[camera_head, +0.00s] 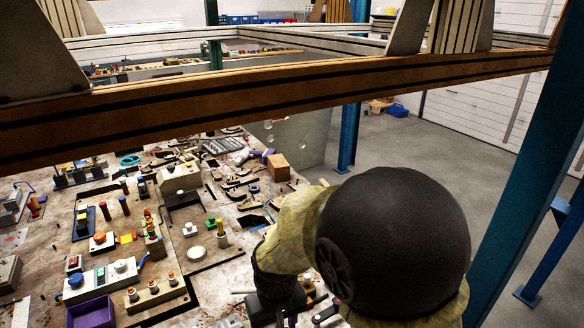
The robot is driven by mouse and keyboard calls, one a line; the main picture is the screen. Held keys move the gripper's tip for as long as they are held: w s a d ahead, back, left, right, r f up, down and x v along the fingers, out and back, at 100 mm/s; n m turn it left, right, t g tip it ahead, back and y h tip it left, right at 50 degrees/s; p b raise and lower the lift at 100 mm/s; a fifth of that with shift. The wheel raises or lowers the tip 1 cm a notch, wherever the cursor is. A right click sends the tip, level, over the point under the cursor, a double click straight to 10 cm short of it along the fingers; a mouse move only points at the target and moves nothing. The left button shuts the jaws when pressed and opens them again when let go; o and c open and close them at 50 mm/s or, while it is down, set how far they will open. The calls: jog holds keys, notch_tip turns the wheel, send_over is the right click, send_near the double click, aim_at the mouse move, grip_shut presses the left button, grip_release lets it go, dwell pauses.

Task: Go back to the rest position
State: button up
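My arm (395,245) fills the lower right of the head view, with a large black rounded joint and a yellowish cover. It bends down to the left over the workbench (215,275). A dark end part, which looks like my gripper (298,314), is at the bottom edge, low over the bench. It is partly cut off and partly hidden by the arm. I cannot see whether its fingers are open or whether it holds anything.
A wooden gantry beam (250,97) crosses above the bench. Blue posts (535,165) stand at right. The bench holds a purple bin (90,313), a button box (103,279), a cardboard box (278,167) and many small parts. Open floor (410,145) lies behind my arm.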

jog(key=s+d+r+m+t, duration=0.1)
jog(key=d+m, duration=0.1)
jog(key=d, duration=0.7)
jog(key=s+d+r+m+t, duration=0.1)
jog(key=d+m, duration=0.1)
jog(key=d, duration=0.8)
jog(key=shift+s+m, duration=0.3)
dwell(0.8)
